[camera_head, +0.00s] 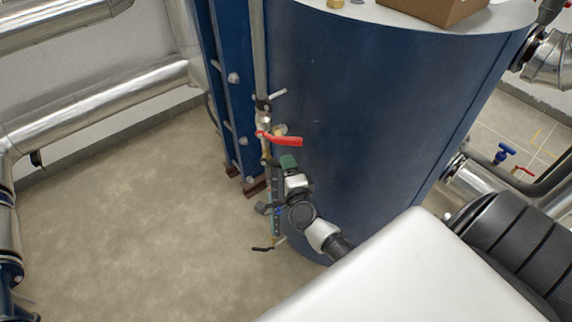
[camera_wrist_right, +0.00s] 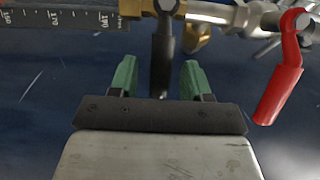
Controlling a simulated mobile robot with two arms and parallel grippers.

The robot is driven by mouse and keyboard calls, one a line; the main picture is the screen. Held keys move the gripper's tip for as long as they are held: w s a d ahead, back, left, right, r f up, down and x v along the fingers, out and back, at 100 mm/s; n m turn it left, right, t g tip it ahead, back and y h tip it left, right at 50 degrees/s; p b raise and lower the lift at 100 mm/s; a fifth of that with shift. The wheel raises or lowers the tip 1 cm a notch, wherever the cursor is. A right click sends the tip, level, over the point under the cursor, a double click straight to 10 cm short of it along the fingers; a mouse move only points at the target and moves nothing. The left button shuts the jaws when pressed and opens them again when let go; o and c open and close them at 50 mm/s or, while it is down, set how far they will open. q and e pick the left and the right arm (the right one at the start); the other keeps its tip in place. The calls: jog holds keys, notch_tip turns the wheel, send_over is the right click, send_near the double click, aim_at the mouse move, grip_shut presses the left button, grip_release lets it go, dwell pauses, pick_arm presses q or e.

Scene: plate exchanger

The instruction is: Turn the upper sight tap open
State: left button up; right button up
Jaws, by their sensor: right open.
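The upper sight tap shows in the right wrist view as a black lever (camera_wrist_right: 162,62) on a metal fitting, beside the top end of a dark numbered scale (camera_wrist_right: 65,20). The lever appears between the two green fingertips of my right gripper (camera_wrist_right: 158,80), with a visible gap on each side. My right gripper is open and holds nothing. In the head view the right gripper (camera_head: 289,165) is at the tank's left side, just below a red lever (camera_head: 280,139); it mostly hides the tap there. My left gripper is not in view.
The red lever (camera_wrist_right: 281,82) is close on the right in the wrist view. The blue tank (camera_head: 385,110) stands right behind the gauge, and blue plates (camera_head: 228,85) stand to its left. A lower black lever (camera_head: 263,248) is near the floor. Floor (camera_head: 130,230) at left is clear.

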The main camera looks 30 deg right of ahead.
jog(key=shift+w+d, duration=0.2)
jog(key=shift+w, duration=0.4)
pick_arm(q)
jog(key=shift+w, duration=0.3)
pick_arm(e)
jog(key=shift+c, duration=1)
grip_shut()
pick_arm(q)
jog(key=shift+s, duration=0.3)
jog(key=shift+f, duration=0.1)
